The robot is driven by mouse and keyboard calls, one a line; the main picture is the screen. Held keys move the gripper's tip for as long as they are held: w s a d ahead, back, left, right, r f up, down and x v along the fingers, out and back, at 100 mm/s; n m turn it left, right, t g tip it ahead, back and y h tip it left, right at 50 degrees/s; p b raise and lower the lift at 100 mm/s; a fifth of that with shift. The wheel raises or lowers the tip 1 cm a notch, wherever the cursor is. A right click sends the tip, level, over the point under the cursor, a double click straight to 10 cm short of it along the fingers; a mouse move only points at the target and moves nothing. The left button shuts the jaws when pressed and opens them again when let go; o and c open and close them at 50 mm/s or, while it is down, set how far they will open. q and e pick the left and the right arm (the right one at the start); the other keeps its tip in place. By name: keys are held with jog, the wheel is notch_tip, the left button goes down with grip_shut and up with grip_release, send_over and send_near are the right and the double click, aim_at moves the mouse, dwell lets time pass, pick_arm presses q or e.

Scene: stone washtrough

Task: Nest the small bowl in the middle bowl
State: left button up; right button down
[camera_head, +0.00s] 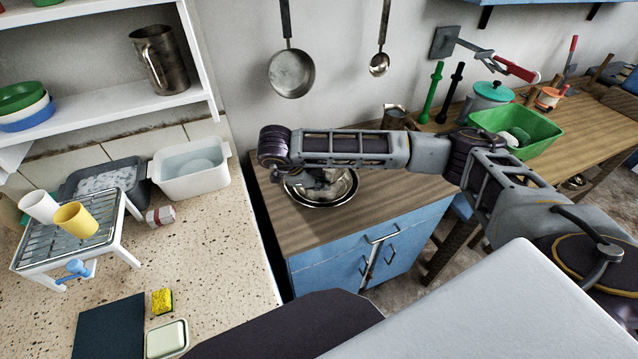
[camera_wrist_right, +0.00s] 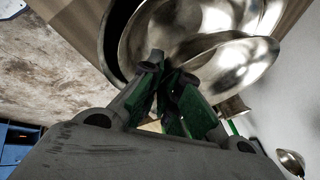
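Shiny metal bowls stand together on the wooden worktop in the head view, partly covered by my right arm. The outer bowl (camera_head: 322,206) has a dark-looking rim; its rim also shows at the left in the right wrist view (camera_wrist_right: 112,42). In the wrist view, the small bowl (camera_wrist_right: 235,62) lies tilted over or inside the larger metal bowls; the exact seating is hard to tell. My right gripper (camera_wrist_right: 168,72), with green finger pads, appears shut on the small bowl's near rim. In the head view, the right gripper (camera_head: 318,180) is at the bowls. My left gripper is out of view.
A metal jug (camera_head: 394,117) stands behind the bowls. A green basin (camera_head: 540,135) and a lidded pot (camera_head: 490,95) stand to the right. A ladle (camera_head: 379,64) and a pan (camera_head: 291,73) hang above. The speckled counter (camera_head: 220,235) holds a rack, tubs and cups.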

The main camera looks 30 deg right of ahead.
jog(key=shift+f+b, duration=0.4)
jog(key=shift+f, duration=0.1)
jog(key=shift+f+b, duration=0.5)
jog(key=shift+f, duration=0.1)
jog(key=shift+f+b, duration=0.45)
jog(key=shift+f, duration=0.05)
dwell(0.7)
jog(key=shift+f+b, duration=0.4)
jog(key=shift+f, duration=0.05)
jog(key=shift+d+f+b, duration=0.2)
jog(key=shift+f+b, duration=0.25)
jog(key=shift+f, duration=0.15)
dwell(0.6)
jog(key=c, duration=1.6)
grip_release()
jog(key=shift+s+a+f, duration=0.1)
jog(key=shift+o, duration=0.2)
jog(key=o, duration=0.5)
jog(key=shift+c, duration=0.2)
